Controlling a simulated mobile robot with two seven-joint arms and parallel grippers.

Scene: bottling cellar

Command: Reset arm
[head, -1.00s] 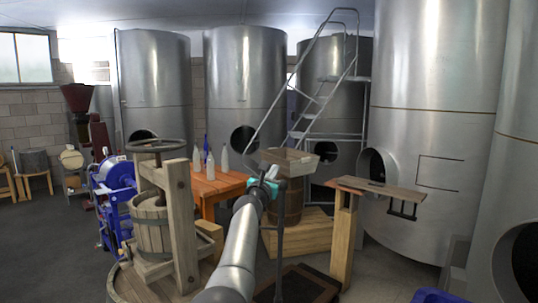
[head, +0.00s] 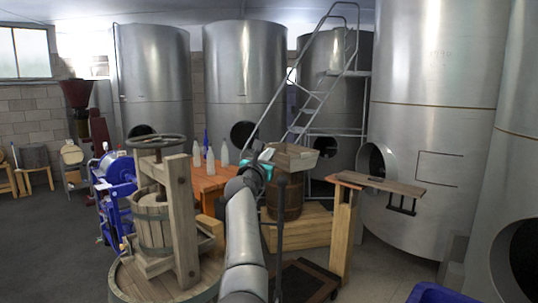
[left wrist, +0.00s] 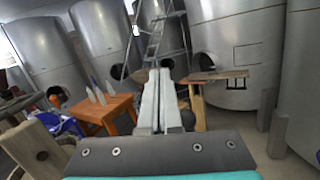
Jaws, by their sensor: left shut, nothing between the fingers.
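My left arm reaches forward from the bottom middle of the head view. My left gripper (head: 266,156), with teal on its body, is held up in front of the wooden barrel and box. In the left wrist view its two pale fingers (left wrist: 160,98) lie together, shut, with nothing between them. They point toward the tanks and the steel ladder. My right gripper is in neither view now.
A wooden press (head: 153,222) stands close on the left. Steel tanks (head: 244,80) line the back. Open floor lies far left.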

